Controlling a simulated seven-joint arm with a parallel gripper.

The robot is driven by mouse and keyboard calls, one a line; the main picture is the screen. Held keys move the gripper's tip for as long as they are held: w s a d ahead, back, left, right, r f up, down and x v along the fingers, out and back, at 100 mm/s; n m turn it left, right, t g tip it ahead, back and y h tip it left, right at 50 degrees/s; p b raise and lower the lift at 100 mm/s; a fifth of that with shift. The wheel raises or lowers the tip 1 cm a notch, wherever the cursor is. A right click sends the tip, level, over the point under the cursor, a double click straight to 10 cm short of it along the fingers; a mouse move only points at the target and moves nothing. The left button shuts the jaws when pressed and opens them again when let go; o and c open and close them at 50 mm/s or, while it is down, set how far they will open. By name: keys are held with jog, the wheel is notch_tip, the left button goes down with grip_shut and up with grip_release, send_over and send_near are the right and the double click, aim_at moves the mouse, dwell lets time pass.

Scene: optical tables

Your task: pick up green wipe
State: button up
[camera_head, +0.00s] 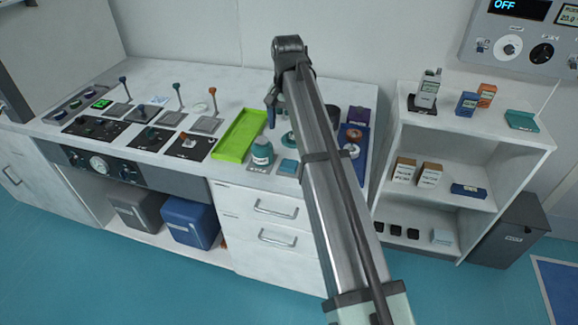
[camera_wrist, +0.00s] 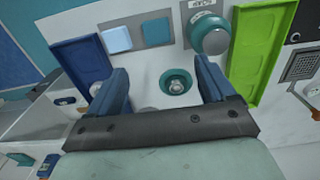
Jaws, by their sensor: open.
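No clearly bright green wipe shows. A teal square (camera_head: 288,167) also shows left of my arm in the head view, beside a teal-capped bottle (camera_head: 262,152). My gripper (camera_wrist: 164,82) is open and empty, its two blue fingers apart over a round teal dish (camera_wrist: 176,83). Both squares are beyond the fingertips in the wrist view. In the head view my arm hides most of the gripper and part of the bench.
A bright green tray (camera_head: 240,135) lies left of the bottle. A blue tray (camera_wrist: 83,62) lies on the other side of the squares. Switch panels and levers fill the bench's left. A white shelf unit (camera_head: 480,125) with boxes stands right.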

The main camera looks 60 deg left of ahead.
send_over(290, 161)
jog(key=f, duration=0.8)
jog(key=shift+s, duration=0.3)
jog(key=shift+w+d+f, duration=0.1)
jog(key=shift+w+f, duration=0.05)
jog(key=shift+f, duration=1.25)
jog(key=shift+w+f, duration=0.15)
jog(key=shift+f, duration=1.2)
jog(key=c, duration=1.2)
notch_tip(290, 161, up, 10)
